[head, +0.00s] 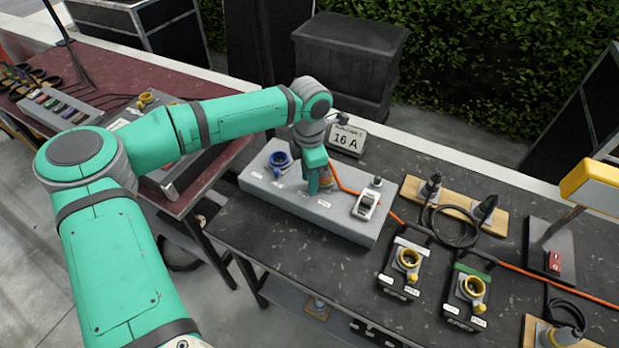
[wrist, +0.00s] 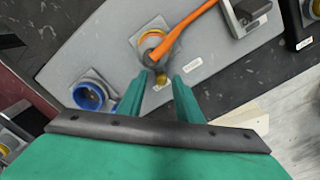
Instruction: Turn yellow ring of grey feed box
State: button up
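The long grey box (head: 345,225) lies on the dark table. In the wrist view the box (wrist: 105,50) carries a socket with a yellow-orange ring (wrist: 152,38) and an orange cable plugged into it. A small yellow tab (wrist: 161,79) sticks out from the ring. My gripper (wrist: 159,85) is open, its two green fingers apart on either side of the tab; I cannot tell whether they touch it. In the head view my gripper (head: 314,182) reaches down over the box and hides most of the ring.
A blue socket (head: 279,160) and a switch (head: 366,204) sit on the same box. Two small boxes with yellow rings, one grey-topped (head: 407,260) and one green-topped (head: 469,290), stand to the right. The orange cable (head: 500,266) crosses the table.

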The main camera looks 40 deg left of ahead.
jog(key=shift+r, duration=0.1)
notch_tip(320, 180, up, 11)
jog(key=shift+f, duration=0.2)
jog(key=shift+d, duration=0.1)
dwell(0.6)
